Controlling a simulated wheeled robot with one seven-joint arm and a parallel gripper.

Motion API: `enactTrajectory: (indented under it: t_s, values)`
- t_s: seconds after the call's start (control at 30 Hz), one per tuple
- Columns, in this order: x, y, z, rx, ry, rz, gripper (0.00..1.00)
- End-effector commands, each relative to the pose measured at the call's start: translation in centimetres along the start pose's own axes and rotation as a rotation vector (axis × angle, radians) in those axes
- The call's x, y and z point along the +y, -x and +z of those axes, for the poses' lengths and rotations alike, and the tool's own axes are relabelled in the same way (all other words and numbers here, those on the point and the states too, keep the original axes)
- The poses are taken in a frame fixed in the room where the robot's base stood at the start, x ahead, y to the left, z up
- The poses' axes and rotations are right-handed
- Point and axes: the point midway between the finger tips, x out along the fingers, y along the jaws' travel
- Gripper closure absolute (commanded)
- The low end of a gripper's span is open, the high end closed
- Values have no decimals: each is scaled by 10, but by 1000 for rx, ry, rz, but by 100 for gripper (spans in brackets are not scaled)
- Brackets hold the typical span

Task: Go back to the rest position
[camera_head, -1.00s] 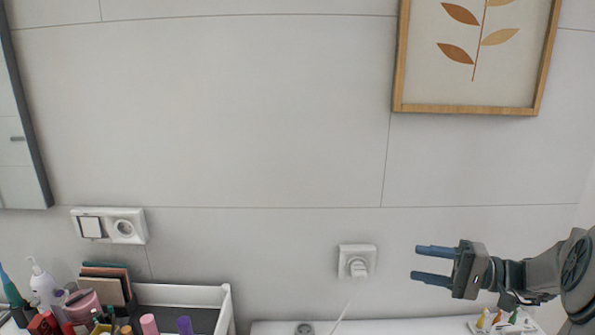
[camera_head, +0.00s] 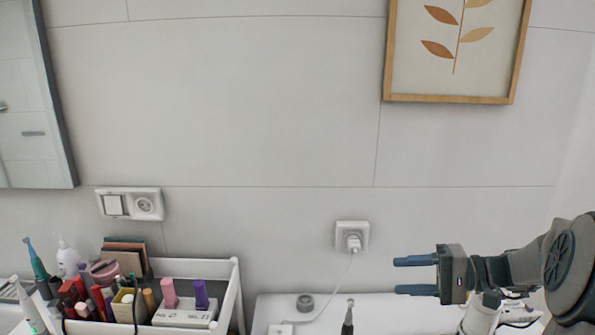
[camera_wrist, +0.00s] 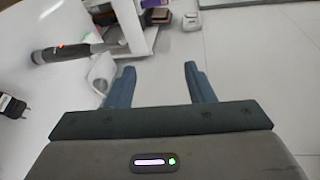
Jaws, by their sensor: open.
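My gripper (camera_head: 416,275) is at the right in the head view, pointing left, with its two fingers apart and nothing between them. It is in front of the wall and appears above the white counter (camera_head: 385,312).
A cart (camera_head: 236,272) packed with cosmetics is at lower left. A dark-headed device (camera_head: 347,318) is on the counter, also in the wrist view (camera_wrist: 75,51). A plug with a white cable sits in a wall socket (camera_head: 352,236). A framed leaf picture (camera_head: 456,99) hangs above my gripper.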

Motion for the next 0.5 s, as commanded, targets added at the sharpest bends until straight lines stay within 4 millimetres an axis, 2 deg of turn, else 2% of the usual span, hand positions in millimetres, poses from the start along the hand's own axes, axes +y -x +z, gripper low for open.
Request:
enactTrajectory:
  t_s: [0.27,0.37,0.5]
  values:
    - [32,-48,40,-84,-58,273,52]
    - [50,-65,62,-113,-70,417,52]
    - [84,-83,101,-132,-53,683,52]
